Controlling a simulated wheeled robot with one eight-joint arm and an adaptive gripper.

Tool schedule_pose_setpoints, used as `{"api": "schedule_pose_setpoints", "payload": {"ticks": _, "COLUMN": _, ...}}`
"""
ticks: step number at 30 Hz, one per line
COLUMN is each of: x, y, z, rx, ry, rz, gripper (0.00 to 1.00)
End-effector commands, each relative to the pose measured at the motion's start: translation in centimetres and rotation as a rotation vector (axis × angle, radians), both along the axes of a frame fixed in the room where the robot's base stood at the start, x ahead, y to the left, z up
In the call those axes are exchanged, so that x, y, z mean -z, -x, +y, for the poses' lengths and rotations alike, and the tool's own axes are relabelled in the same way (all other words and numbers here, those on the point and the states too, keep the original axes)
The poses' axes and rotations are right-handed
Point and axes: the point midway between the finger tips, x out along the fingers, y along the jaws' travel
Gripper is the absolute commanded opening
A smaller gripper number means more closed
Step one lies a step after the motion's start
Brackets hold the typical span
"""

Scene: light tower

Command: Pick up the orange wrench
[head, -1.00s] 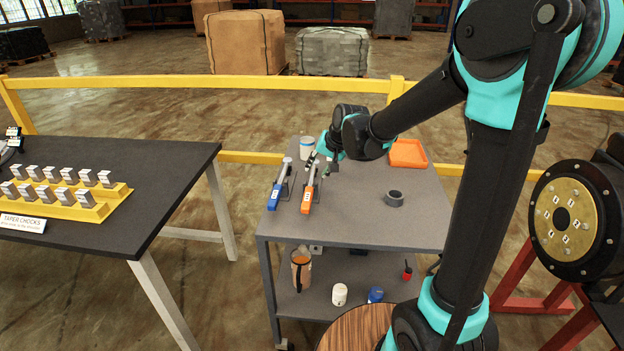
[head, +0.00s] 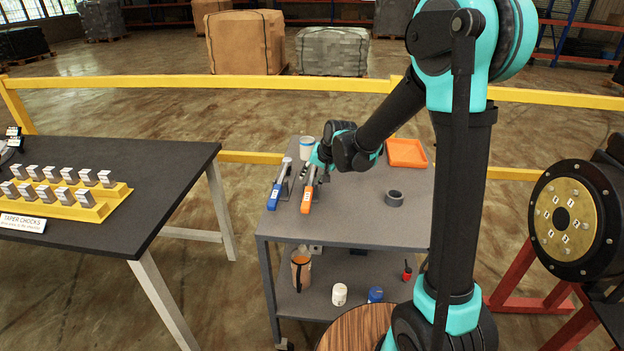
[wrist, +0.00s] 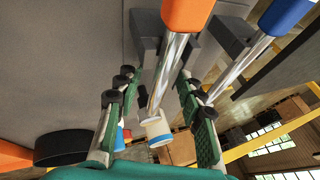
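The orange wrench (head: 307,194) has an orange handle towards the near left of the grey cart top and a silver shaft pointing away. It rests on a grey holder. In the wrist view its orange handle (wrist: 187,14) is at the top and its shaft runs down between my fingers. My gripper (wrist: 158,82) is open, with one green-padded finger on each side of the shaft and gaps visible. In the head view my gripper (head: 318,169) is at the wrench's far end and partly hides it. The blue-handled wrench (head: 274,196) lies just left, in its own holder.
A yellow rail (head: 240,156) runs behind. A dark table (head: 120,215) stands left, across a gap.

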Motion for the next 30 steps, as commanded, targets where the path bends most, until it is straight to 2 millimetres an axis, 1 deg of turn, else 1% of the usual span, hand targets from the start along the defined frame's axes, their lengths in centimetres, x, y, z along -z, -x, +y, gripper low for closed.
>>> {"api": "schedule_pose_setpoints", "payload": {"ticks": 1, "x": -0.01, "y": 0.00, "z": 0.00, "rx": 0.000, "ry": 0.000, "rz": 0.000, "gripper": 0.38}}
{"api": "schedule_pose_setpoints", "payload": {"ticks": 2, "x": -0.01, "y": 0.00, "z": 0.00, "rx": 0.000, "ry": 0.000, "rz": 0.000, "gripper": 0.36}}
{"api": "schedule_pose_setpoints", "payload": {"ticks": 9, "x": -0.02, "y": 0.01, "z": 0.00, "rx": 0.000, "ry": 0.000, "rz": 0.000, "gripper": 0.06}}
{"api": "schedule_pose_setpoints", "payload": {"ticks": 11, "x": -0.03, "y": 0.01, "z": 0.00, "rx": 0.000, "ry": 0.000, "rz": 0.000, "gripper": 0.00}}
{"api": "schedule_pose_setpoints", "payload": {"ticks": 25, "x": -0.07, "y": 0.00, "z": 0.00, "rx": 0.000, "ry": 0.000, "rz": 0.000, "gripper": 0.00}}
{"api": "schedule_pose_setpoints", "payload": {"ticks": 30, "x": -0.56, "y": -0.01, "z": 0.01, "rx": 0.000, "ry": 0.000, "rz": 0.000, "gripper": 0.00}}
